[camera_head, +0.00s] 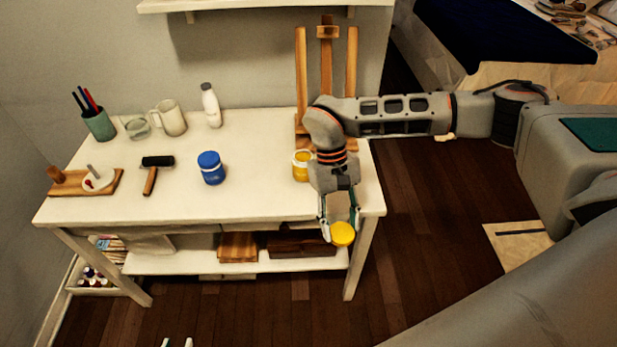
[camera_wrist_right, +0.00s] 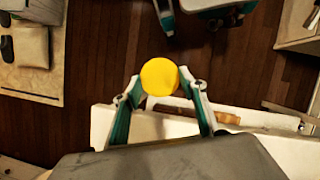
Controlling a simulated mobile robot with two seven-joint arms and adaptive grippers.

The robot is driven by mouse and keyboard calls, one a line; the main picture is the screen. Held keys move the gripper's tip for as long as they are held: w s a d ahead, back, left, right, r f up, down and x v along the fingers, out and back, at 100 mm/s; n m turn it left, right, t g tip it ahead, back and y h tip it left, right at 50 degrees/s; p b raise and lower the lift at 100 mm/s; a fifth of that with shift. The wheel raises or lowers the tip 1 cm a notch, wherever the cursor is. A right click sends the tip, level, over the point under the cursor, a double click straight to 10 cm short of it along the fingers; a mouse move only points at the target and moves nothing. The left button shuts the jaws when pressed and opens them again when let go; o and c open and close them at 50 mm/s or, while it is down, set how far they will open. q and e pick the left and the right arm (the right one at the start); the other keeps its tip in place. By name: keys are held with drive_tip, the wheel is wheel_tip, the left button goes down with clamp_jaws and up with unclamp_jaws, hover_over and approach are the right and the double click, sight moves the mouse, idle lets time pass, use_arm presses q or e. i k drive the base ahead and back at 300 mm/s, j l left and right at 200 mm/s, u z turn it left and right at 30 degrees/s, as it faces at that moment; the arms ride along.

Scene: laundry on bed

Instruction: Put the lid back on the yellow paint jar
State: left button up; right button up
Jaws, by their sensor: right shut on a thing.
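The yellow paint jar (camera_head: 302,167) stands upright near the right side of the white table, beside the easel foot and partly behind my right arm. My right gripper (camera_head: 340,229) is shut on the round yellow lid (camera_head: 342,234), which is out past the table's front edge, lower right of the jar in the head view. In the right wrist view the lid (camera_wrist_right: 160,77) sits flat between the two fingertips. My left gripper (camera_head: 177,343) shows only its two fingertips at the bottom edge of the head view; they are apart with nothing visible between them.
A wooden easel (camera_head: 326,75) rises behind the yellow jar. The tabletop (camera_head: 255,190) between the blue and yellow jars is clear.

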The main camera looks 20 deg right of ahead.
sight(300, 158)
drive_tip(key=l+u, duration=0.55)
drive_tip(key=u, duration=0.15)
drive_tip(key=k+l+u, duration=0.15)
drive_tip(key=l, duration=0.25)
drive_tip(key=l+u, duration=0.15)
drive_tip(key=l, duration=0.25)
drive_tip(key=k+l, duration=0.1)
drive_tip(key=l, duration=0.25)
drive_tip(key=k+l, duration=0.15)
drive_tip(key=l, duration=0.15)
drive_tip(key=k+l+u, duration=0.1)
drive_tip(key=l, duration=0.25)
drive_tip(key=k+l, duration=0.1)
drive_tip(key=l, duration=0.25)
drive_tip(key=k+l, duration=0.15)
drive_tip(key=l, duration=0.15)
